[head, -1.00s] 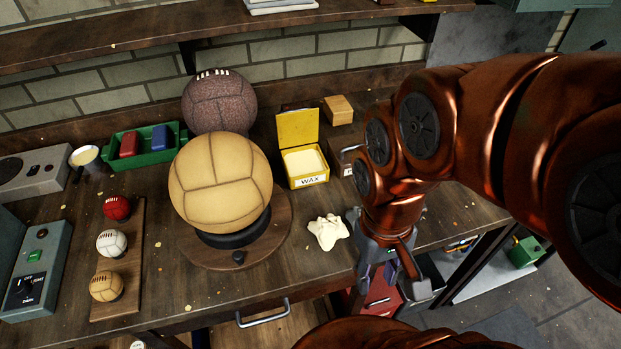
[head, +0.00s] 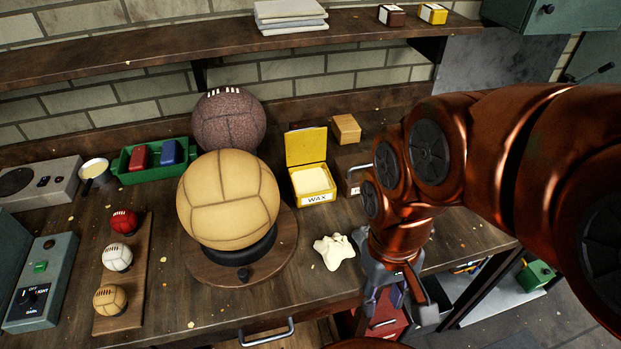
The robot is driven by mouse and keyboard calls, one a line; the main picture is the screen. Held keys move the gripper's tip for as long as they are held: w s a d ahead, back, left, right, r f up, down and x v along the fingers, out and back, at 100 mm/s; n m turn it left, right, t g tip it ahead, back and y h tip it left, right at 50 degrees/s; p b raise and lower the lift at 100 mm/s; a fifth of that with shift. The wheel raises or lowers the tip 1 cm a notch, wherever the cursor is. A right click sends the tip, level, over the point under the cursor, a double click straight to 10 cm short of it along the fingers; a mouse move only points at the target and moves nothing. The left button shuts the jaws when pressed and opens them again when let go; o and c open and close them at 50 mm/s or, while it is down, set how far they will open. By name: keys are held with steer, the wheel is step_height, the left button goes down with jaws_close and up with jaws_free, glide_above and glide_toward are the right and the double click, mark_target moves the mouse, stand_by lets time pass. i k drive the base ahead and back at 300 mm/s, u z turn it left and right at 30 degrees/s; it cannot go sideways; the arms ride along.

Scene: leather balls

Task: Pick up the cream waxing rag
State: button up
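The cream waxing rag (head: 334,251) lies crumpled on the workbench. It sits right of the round wooden stand and in front of the yellow wax tin. My gripper (head: 398,312) points down just past the bench's front edge, to the right of the rag and apart from it. Its fingers look spread, with nothing seen between them, and my arm hides part of it.
A large tan ball (head: 228,200) rests on a round stand (head: 285,262) left of the rag. The open wax tin (head: 313,180) stands behind it. A wooden board (head: 124,270) with small balls lies at the left. A drawer handle (head: 267,333) juts from the front.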

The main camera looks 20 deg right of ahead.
mark_target(335, 250)
steer(key=u, duration=2.45)
steer(key=k, duration=1.25)
